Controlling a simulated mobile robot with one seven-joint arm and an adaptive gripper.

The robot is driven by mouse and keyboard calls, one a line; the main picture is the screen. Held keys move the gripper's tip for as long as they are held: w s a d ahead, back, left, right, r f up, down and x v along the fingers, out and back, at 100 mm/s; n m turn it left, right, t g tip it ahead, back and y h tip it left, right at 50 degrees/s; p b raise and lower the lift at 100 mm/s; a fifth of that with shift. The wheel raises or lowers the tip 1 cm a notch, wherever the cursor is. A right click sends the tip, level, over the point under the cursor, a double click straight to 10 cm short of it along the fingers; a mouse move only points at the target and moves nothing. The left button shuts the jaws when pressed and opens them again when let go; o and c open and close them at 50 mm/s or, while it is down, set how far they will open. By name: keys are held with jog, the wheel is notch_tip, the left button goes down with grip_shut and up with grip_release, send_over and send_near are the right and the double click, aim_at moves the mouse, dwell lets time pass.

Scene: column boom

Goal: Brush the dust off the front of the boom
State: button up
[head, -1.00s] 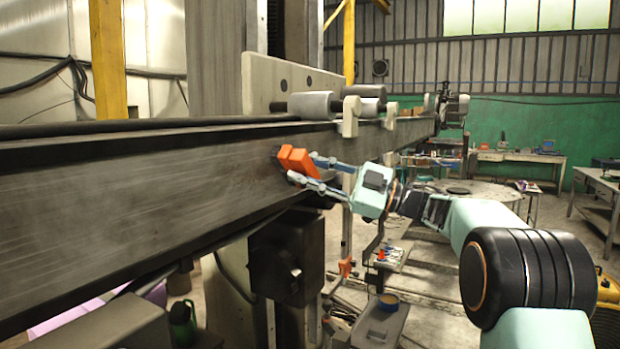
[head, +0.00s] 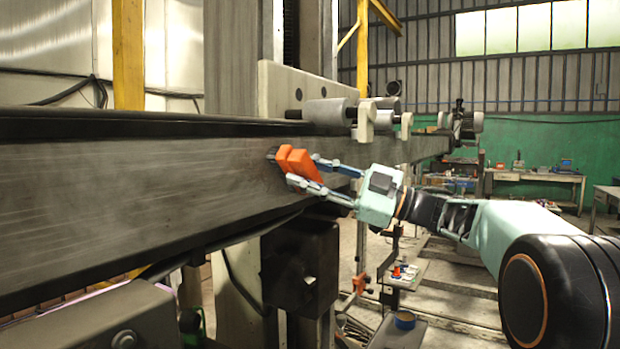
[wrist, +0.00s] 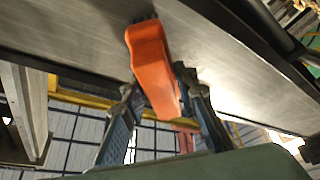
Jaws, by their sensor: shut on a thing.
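The boom (head: 130,190) is a long dark grey beam that runs from the left edge of the head view back toward the right. Its front face is streaked, with lighter and darker patches. My gripper (head: 306,174) is shut on an orange brush (head: 298,162) and holds it up to the boom's front face. In the wrist view the orange brush (wrist: 151,62) sits between my fingers, its dark far end at the metal face of the boom (wrist: 225,45). The bristles are mostly hidden, and I cannot tell whether they press on the face.
Rollers (head: 330,112) on a pale bracket stand above the boom. A dark box (head: 290,262) hangs below it, close under my gripper. A small table with items (head: 405,275) stands lower right. Workbenches (head: 535,180) are far back.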

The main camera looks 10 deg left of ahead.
aim_at(307, 170)
jog(key=shift+s+a+b, duration=0.45)
jog(key=shift+s+b, duration=0.3)
jog(key=shift+s, duration=0.35)
jog(key=shift+s+a+b, duration=0.45)
jog(key=shift+s+b, duration=0.25)
jog(key=shift+s, duration=0.35)
jog(key=shift+s+a+b, duration=0.45)
jog(key=shift+s+b, duration=0.3)
jog(key=shift+s, duration=0.35)
jog(key=shift+s, duration=0.1)
